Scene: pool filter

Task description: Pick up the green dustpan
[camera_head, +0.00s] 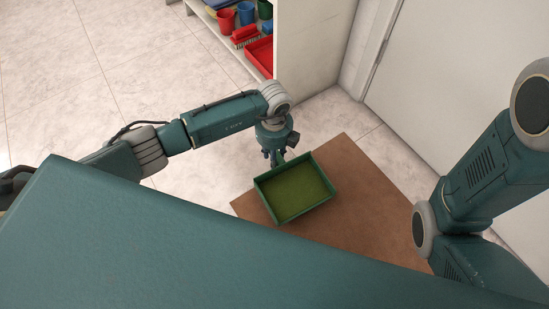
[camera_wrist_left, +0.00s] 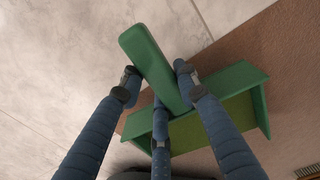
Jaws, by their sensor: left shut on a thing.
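The green dustpan (camera_head: 291,190) is a shallow open tray seen near the middle of the head view, over the brown mat. My left gripper (camera_head: 280,157) is at its upper left edge. In the left wrist view the dustpan (camera_wrist_left: 232,82) shows its thick green handle (camera_wrist_left: 150,58) between the fingers of my left gripper (camera_wrist_left: 157,85), which is shut on it. I cannot tell whether the dustpan rests on the mat or is just above it. My right gripper is not in view; only my right arm shows at the right.
The brown mat (camera_head: 375,210) lies on pale floor tiles (camera_head: 120,60). A shelf (camera_head: 222,37) at the top holds a blue cup (camera_head: 246,14), a red cup (camera_head: 226,20), a red brush (camera_head: 244,35) and a red tray (camera_head: 262,55). A white wall and door stand at the right.

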